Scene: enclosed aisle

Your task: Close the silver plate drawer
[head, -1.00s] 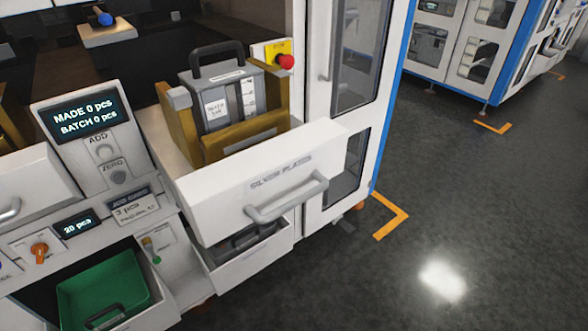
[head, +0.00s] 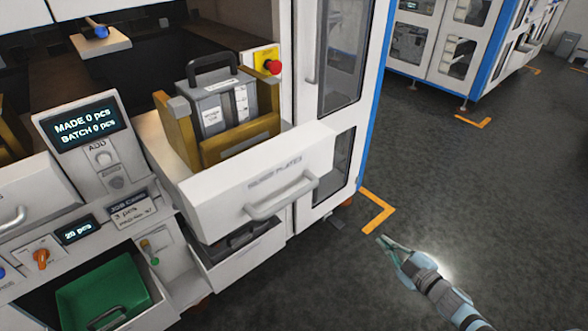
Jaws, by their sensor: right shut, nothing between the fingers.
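The silver plate drawer (head: 240,196) is pulled out from the machine, with its white front and bar handle (head: 282,197) facing me. Its label reads "SILVER PLATES". A grey cartridge with a black handle (head: 220,104) stands upright in a yellow-brown holder (head: 183,135) inside the drawer. My right gripper (head: 380,240) is at the lower right, over the floor, to the right of the drawer handle and apart from it. Its fingers are shut with nothing between them. My left gripper is not in view.
A lower white drawer (head: 240,256) is also out below the silver plate drawer. A green bin (head: 100,285) sits at the lower left. A red button on a yellow box (head: 268,62) is behind the drawer. The floor on the right is clear.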

